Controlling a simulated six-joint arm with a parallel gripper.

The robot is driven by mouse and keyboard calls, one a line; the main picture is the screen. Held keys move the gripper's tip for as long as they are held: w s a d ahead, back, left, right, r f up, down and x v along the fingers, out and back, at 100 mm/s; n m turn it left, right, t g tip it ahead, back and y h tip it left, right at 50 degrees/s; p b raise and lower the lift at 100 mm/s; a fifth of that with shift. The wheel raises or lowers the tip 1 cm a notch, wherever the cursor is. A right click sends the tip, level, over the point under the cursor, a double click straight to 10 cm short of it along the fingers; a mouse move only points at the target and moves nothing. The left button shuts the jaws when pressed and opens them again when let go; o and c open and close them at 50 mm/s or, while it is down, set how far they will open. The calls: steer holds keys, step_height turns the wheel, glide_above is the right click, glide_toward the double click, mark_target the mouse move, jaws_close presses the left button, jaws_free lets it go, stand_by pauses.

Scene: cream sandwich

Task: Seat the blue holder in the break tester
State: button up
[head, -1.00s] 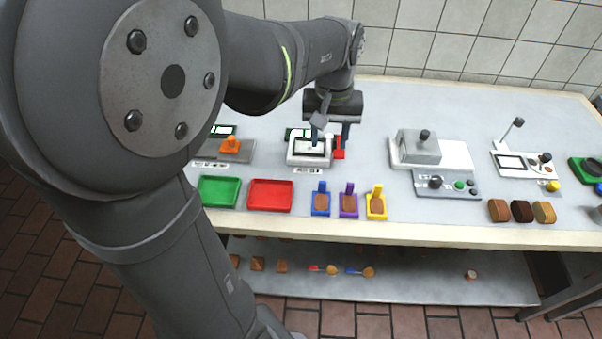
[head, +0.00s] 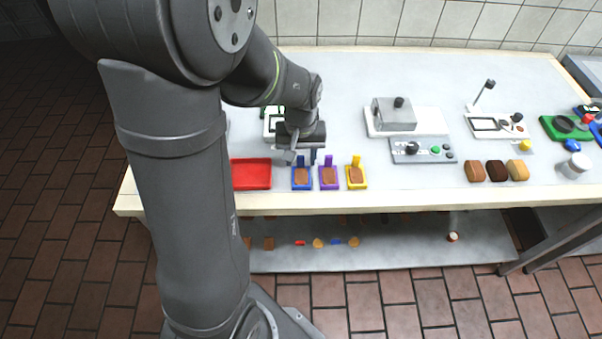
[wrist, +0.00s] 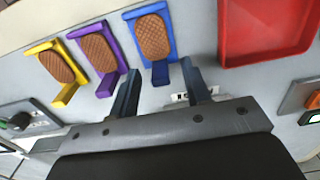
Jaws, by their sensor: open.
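The blue holder (head: 301,186) lies flat near the table's front edge with a brown oval biscuit in it. In the wrist view the holder (wrist: 172,50) shows its upright blue tab between my finger tips. My gripper (head: 301,158) is open just above and behind the holder. In the wrist view its two dark fingers (wrist: 160,67) stand apart on either side of the tab, and I cannot tell if they touch it. A white-framed device (head: 270,122) stands behind, largely hidden by my arm; I cannot tell which device is the break tester.
A purple holder (head: 329,186) and a yellow holder (head: 357,186) stand close to the right. A red tray (head: 251,174) lies close to the left. A grey-white machine (head: 395,114) stands further back right, with several brown blocks (head: 497,171) beyond.

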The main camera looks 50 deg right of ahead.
steer(key=shift+f, duration=0.95)
jaws_close()
steer(key=shift+r, duration=0.2)
